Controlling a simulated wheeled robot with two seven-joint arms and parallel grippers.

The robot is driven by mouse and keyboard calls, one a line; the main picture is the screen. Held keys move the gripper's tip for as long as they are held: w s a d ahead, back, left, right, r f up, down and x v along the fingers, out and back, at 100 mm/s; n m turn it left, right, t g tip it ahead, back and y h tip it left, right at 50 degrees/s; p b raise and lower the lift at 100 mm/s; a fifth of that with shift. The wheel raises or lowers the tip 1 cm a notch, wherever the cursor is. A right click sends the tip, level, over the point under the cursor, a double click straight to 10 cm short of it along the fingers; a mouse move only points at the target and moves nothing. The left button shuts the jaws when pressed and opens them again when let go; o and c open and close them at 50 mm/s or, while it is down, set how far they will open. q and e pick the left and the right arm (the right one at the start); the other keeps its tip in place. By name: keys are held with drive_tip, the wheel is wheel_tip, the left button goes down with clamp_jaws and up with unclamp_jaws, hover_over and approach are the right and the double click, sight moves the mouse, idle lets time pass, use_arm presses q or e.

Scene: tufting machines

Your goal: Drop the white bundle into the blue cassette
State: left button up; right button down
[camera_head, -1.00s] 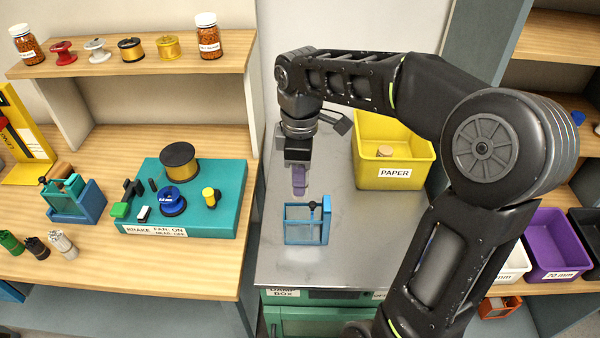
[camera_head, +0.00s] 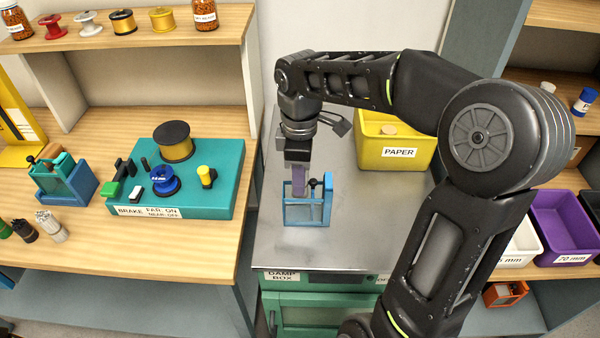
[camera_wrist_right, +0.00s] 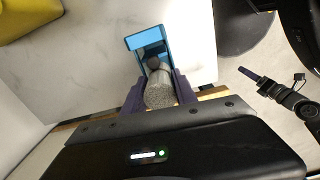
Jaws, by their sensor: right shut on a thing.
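The blue cassette (camera_head: 327,206) stands upright on the grey metal top. The fingers hide the bundle in the head view. What seems to be my left gripper (camera_wrist_right: 250,76) shows small at the right of the wrist view; its opening is unclear.
A yellow PAPER bin (camera_head: 390,165) stands behind and right of the cassette. The teal brake fixture (camera_head: 222,180) with spools is on the wooden bench to the left. Another blue cassette (camera_head: 78,186) and several bundles stand farther left. The metal top before the cassette is clear.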

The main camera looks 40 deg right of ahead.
drive_tip(key=shift+f, duration=0.4)
idle(0.3)
drive_tip(key=c, duration=0.7)
unclamp_jaws()
drive_tip(key=shift+o, duration=0.2)
drive_tip(key=shift+r+p, duration=3.15)
drive_tip(key=shift+r, duration=0.85)
